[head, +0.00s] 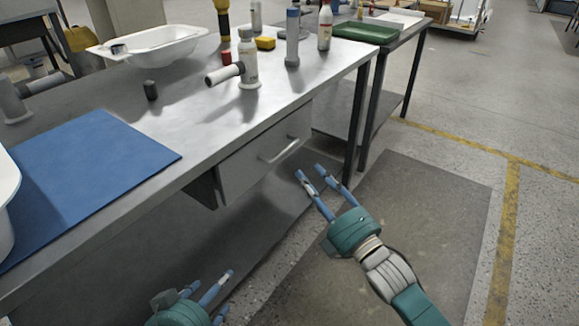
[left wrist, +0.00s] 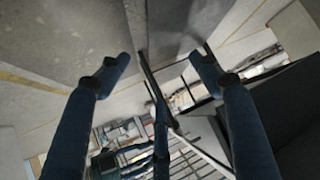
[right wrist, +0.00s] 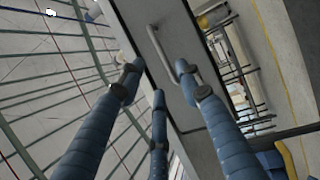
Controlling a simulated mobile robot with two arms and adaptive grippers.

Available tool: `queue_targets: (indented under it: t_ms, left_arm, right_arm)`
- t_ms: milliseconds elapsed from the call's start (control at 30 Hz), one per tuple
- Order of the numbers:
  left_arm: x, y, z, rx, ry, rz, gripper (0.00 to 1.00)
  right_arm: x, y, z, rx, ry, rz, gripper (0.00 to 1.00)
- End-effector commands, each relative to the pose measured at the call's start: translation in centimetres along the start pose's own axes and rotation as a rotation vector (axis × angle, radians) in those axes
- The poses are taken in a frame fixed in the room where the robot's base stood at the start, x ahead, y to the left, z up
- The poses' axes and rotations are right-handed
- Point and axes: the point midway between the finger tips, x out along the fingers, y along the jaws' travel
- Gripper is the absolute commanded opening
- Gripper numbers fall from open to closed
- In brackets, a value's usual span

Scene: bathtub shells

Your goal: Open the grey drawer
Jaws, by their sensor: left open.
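The grey drawer (head: 240,166) hangs under the front edge of the metal workbench and looks shut. Its bar handle (head: 279,149) is on the front face. My right gripper (head: 309,171) is open and empty, just in front of and to the right of the handle, apart from it in the head view. In the right wrist view the handle (right wrist: 158,45) shows ahead, beyond and between the spread fingertips. My left gripper (head: 209,279) is open and empty, low in front of the bench, to the left of the right one. The left wrist view does not clearly show the drawer.
A second table with a green tray (head: 366,33) stands behind. Bench legs stand right of the drawer. The floor at right is clear.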

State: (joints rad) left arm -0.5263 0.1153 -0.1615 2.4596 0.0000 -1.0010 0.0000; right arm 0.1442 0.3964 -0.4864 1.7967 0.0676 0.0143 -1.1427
Motion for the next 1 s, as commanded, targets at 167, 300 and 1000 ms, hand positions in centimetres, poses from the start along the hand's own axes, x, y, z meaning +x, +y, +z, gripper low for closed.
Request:
queue_targets:
  t_ms: [167, 300, 1000]
  left_arm:
    - [0.2, 0.3, -2.2, 0.001, 0.091, 0.006, 0.64]
    - [0.3, 0.7, -5.1, 0.002, 0.21, 0.013, 0.64]
    - [-1.9, 1.6, -13.1, 0.0, 0.553, 0.034, 0.64]
  right_arm:
    - [2.2, 0.2, 0.0, -0.002, 0.002, 0.005, 0.35]
    - [4.7, 0.2, -0.1, 0.0, 0.002, 0.005, 0.35]
    - [10.6, 0.1, 0.0, 0.001, 0.0, 0.0, 0.35]
